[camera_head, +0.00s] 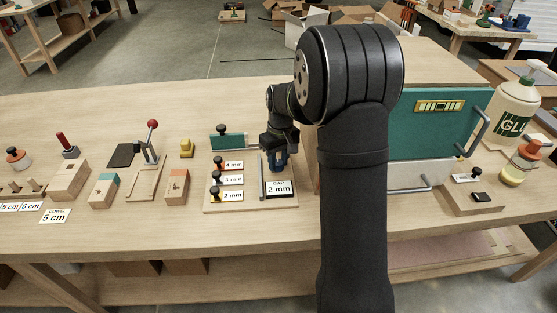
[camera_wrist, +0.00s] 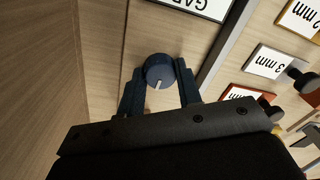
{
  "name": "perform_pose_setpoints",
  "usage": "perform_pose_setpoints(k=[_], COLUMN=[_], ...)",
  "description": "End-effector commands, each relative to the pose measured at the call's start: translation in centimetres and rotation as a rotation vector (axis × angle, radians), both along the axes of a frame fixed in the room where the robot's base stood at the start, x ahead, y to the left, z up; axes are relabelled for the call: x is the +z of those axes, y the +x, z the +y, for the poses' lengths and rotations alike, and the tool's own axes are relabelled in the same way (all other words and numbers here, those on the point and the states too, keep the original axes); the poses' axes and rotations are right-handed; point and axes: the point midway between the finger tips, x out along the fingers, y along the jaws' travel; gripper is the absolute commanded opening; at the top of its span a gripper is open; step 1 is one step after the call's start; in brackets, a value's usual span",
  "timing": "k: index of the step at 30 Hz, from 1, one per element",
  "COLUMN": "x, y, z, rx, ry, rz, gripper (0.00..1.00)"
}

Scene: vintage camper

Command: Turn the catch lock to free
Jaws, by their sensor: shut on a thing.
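My gripper (camera_head: 275,150) is low over the board with the GAP 2 mm sign. In the wrist view my gripper (camera_wrist: 158,72) is shut on a round dark blue knob (camera_wrist: 160,72), one finger at each side. The knob's white pointer line points down in that picture. A small block with a black knob and a white label (camera_head: 461,178) stands at the right; its writing is too small to read. I cannot tell from any lettering which of these is the catch lock.
The GAP board (camera_head: 232,208) carries several black-knobbed pieces labelled 2, 3 and 4 mm at its left. A green panel with a handle (camera_head: 440,140) stands at right, beside a glue bottle (camera_head: 513,110). Wooden blocks and a red-knobbed lever (camera_head: 150,145) stand to the left.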

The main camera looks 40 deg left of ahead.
Motion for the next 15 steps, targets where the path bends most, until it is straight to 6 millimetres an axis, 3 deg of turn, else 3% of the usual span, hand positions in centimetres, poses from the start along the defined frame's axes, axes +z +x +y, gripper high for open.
perform_pose_setpoints(k=[15], x=[0.13], y=[0.02], z=[0.1], rx=[0.079], ry=[0.003], rz=[-0.002], gripper=[0.09])
